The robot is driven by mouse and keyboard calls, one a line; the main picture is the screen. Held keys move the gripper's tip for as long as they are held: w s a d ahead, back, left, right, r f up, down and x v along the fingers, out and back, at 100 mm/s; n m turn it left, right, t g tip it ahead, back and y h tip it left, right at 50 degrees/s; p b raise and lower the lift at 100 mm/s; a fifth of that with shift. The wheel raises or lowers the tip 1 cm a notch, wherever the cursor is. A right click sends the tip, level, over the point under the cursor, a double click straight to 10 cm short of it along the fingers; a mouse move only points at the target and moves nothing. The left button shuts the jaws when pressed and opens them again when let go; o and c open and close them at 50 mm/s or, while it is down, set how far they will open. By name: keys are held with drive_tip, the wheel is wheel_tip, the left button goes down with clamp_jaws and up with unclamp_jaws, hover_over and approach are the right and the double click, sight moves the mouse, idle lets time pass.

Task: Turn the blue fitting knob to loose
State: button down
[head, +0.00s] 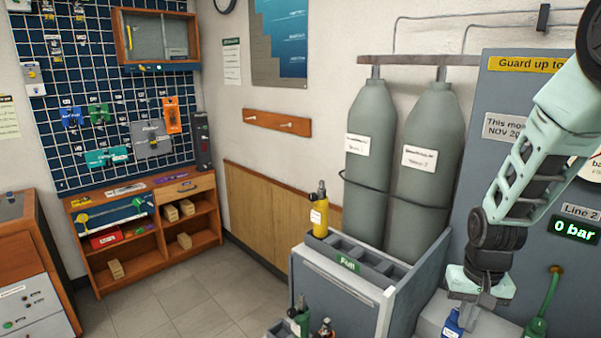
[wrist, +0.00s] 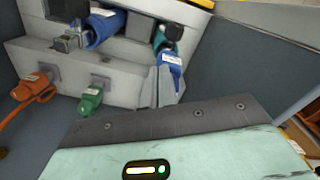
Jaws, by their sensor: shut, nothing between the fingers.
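Two blue parts show in the wrist view. One blue fitting (wrist: 104,27) with a grey metal end lies at the upper left. A smaller blue part (wrist: 170,68) with a white label is close beside my gripper's fingertips (wrist: 158,82). I cannot tell which is the knob, or whether the fingers touch the labelled part. My gripper (head: 482,299) is shut and empty at the lower right of the head view. A blue labelled part (head: 452,322) shows just below it, cut off by the frame edge. The knob's setting cannot be read.
A green fitting (wrist: 91,100) and an orange fitting (wrist: 36,88) sit on the grey block near the fingers. In the head view, a green hose fitting (head: 538,325) stands right of my gripper. Two gas cylinders (head: 370,155) and a grey cabinet (head: 340,290) are to the left.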

wheel_tip(320, 180, up, 6)
drive_tip(key=p, duration=0.5)
drive_tip(key=shift+s, duration=0.3)
drive_tip(key=shift+d, duration=0.15)
